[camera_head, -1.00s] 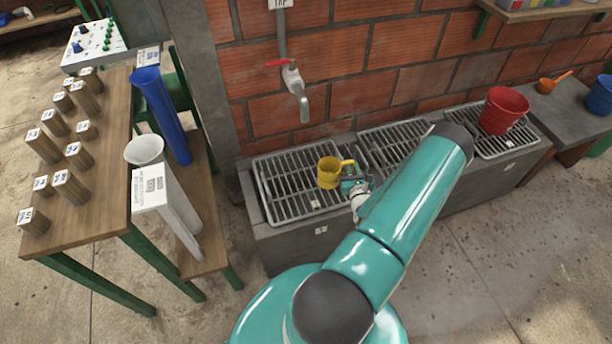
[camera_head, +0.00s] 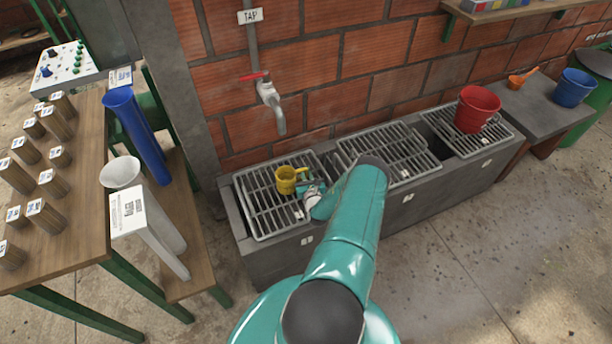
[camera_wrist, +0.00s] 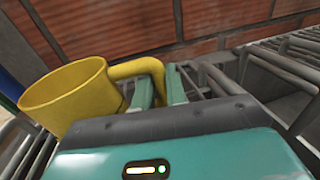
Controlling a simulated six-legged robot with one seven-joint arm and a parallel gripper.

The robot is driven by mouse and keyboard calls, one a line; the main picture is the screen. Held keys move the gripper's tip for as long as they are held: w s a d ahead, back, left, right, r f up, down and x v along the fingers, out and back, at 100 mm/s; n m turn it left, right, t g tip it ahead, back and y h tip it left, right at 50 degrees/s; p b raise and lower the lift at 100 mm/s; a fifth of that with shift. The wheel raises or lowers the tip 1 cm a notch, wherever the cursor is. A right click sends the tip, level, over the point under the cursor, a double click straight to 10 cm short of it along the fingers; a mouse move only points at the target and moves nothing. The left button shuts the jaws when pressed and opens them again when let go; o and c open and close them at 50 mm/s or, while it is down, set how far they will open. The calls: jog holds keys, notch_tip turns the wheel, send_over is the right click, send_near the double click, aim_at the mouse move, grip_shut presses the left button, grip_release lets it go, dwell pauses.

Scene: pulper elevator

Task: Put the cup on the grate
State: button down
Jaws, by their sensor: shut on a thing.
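The yellow cup (camera_head: 287,180) is over the left grate (camera_head: 262,213), below and a little right of the tap. In the wrist view the yellow cup (camera_wrist: 72,95) is at the left, tilted in the picture, with its handle toward my gripper. My gripper (camera_head: 308,187) is at the cup's right side. In the wrist view my gripper (camera_wrist: 158,92) has its fingers shut on the cup's handle. I cannot tell whether the cup's base touches the bars.
A tap (camera_head: 270,95) hangs on the brick wall above the left grate. A middle grate (camera_head: 390,150) and a right grate with a red bucket (camera_head: 477,108) lie to the right. A wooden bench (camera_head: 60,225) with labelled pegs stands at the left.

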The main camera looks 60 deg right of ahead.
jog(key=shift+f, duration=0.65)
jog(key=c, duration=1.4)
grip_release()
jog(key=shift+f, duration=0.15)
jog(key=shift+c, duration=0.2)
